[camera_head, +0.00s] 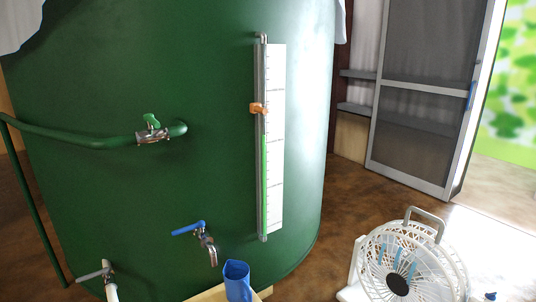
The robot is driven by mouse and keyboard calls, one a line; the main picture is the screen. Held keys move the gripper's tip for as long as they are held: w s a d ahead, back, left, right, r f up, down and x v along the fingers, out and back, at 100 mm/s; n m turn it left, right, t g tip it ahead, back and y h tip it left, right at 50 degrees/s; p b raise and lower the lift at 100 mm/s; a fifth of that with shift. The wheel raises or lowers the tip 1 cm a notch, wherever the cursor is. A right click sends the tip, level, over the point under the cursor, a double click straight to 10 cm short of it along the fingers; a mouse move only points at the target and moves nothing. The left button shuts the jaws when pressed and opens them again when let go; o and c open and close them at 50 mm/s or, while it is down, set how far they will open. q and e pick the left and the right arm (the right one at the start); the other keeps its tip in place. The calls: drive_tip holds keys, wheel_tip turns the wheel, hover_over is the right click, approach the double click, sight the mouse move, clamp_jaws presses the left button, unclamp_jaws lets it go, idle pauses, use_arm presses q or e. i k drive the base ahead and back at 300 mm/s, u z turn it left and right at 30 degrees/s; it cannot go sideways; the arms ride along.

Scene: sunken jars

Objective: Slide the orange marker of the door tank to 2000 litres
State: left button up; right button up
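A large green tank (215,75) fills the left and middle of the view, with a screen door to its right. An upright sight gauge (263,190) runs down its side, next to a white scale strip (277,150). The orange marker (258,109) sits on the gauge tube, above its middle. The green column in the tube ends a little below the marker. The numbers on the scale are too small to read. Neither of my grippers shows in this view, and nothing touches the marker.
A green-handled valve (152,133) joins a green pipe. Below are a blue-handled tap (205,242) and a blue jug (237,281). A white fan (405,262) stands at the lower right. The screen door (425,85) is behind.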

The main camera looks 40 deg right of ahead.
sight(256, 108)
drive_tip(key=k, duration=0.6)
drive_tip(key=z, duration=0.6)
drive_tip(key=i, duration=1.15)
drive_tip(key=z, duration=0.1)
